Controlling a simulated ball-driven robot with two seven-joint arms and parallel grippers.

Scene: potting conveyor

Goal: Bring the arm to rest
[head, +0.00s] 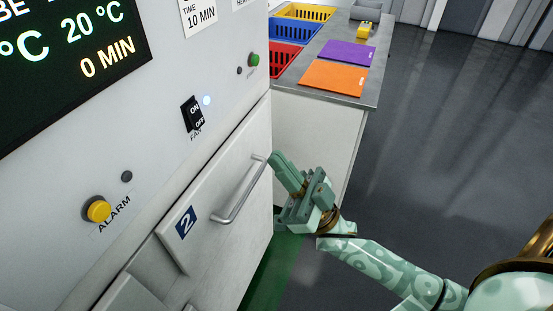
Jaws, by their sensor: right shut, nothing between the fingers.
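My right arm reaches in from the lower right, and its green gripper (289,178) is shut and empty. The gripper shows close to the far end of the silver bar handle (240,196) on the white panel marked 2 (190,245). I cannot tell whether the fingers touch the handle. My left gripper is not in view.
The white cabinet front has a FAN switch (192,114), a yellow ALARM button (98,210) and a dark display (60,70). Beyond it, a counter (362,99) holds an orange mat (333,78), a purple mat (346,53) and coloured baskets. Open grey floor (440,140) lies to the right.

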